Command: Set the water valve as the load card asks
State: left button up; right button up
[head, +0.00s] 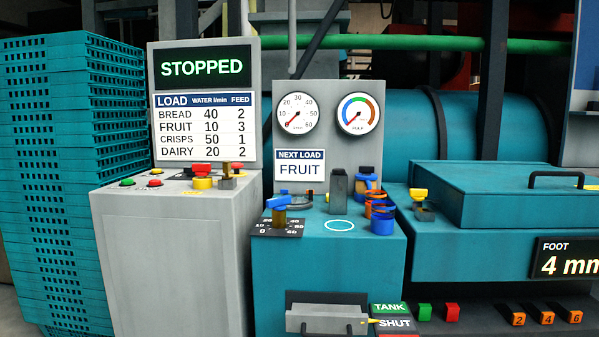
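The water valve (278,203) has a blue handle and stands on a dark dial plate (290,228) with white numbers up to 60, on the teal cabinet's top left. The handle hides part of the scale, and I cannot tell which number it points to. The load card (299,165) reads NEXT LOAD FRUIT. The load table (206,128) lists FRUIT with water 10 l/min and feed 3. The left round gauge (297,113) has its red needle low at the left, near zero. Neither of my grippers is in view.
A grey cabinet (170,265) with buttons and a STOPPED screen (205,67) stands left of the valve. A grey post (338,190) and blue and orange rings (382,215) stand right of it. Stacked teal crates (60,160) are far left. A teal lid (500,195) is at right.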

aim_at(277, 203)
jog(key=i+l+z, duration=0.1)
jog(key=i+l, duration=0.2)
jog(key=l, duration=0.2)
jog(key=i+l+z, duration=0.1)
jog(key=i+l, duration=0.25)
jog(key=l, duration=0.15)
